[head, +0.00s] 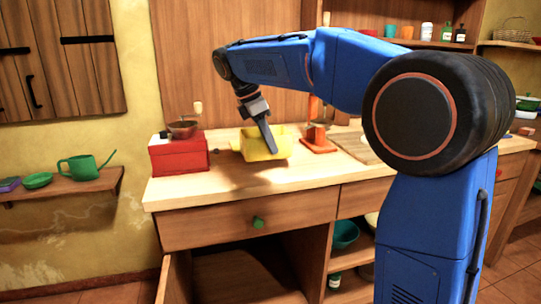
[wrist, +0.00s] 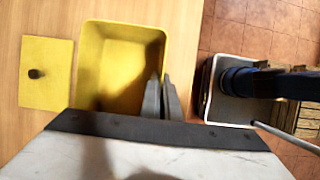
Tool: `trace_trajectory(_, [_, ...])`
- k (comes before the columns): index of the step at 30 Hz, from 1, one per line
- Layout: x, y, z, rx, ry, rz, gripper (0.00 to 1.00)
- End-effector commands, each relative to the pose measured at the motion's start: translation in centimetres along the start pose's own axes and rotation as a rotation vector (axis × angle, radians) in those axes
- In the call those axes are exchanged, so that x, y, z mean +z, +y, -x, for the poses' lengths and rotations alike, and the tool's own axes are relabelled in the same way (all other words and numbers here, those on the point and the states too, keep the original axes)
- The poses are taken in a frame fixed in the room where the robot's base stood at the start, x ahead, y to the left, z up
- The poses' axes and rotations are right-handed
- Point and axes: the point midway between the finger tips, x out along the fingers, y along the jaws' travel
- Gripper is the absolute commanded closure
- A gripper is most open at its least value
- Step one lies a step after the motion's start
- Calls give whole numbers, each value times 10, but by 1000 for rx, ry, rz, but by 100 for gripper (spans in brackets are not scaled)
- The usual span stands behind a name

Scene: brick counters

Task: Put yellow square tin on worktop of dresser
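The yellow square tin (head: 257,152) is an open box above the pale worktop of the dresser (head: 200,188). In the wrist view the tin (wrist: 120,65) shows its empty inside, with a shadow at its right. My gripper (head: 271,148) points down at the tin's near side. In the wrist view my gripper's fingers (wrist: 161,90) are close together at the tin's right wall and appear shut on it; the contact is partly hidden. A dark shadow lies in front of the tin; whether it is clear of the worktop is hard to tell.
A yellow square lid with a dark knob (wrist: 47,74) lies beside the tin. A red box (head: 178,156) stands left and an orange-red grinder (head: 319,140) right. A pale board (head: 355,147) lies farther right. The front left worktop is clear.

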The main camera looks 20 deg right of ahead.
Motion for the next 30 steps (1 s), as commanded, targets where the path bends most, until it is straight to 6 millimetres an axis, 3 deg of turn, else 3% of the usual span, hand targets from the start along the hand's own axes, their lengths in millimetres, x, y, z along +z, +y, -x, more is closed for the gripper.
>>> trace_trajectory(8, [-13,0,-31,0,0,0,100])
trace_trajectory(20, [-15,0,-35,0,0,0,100])
trace_trajectory(22, [-15,0,-35,0,0,0,81])
trace_trajectory(30, [-14,0,-35,0,0,0,79])
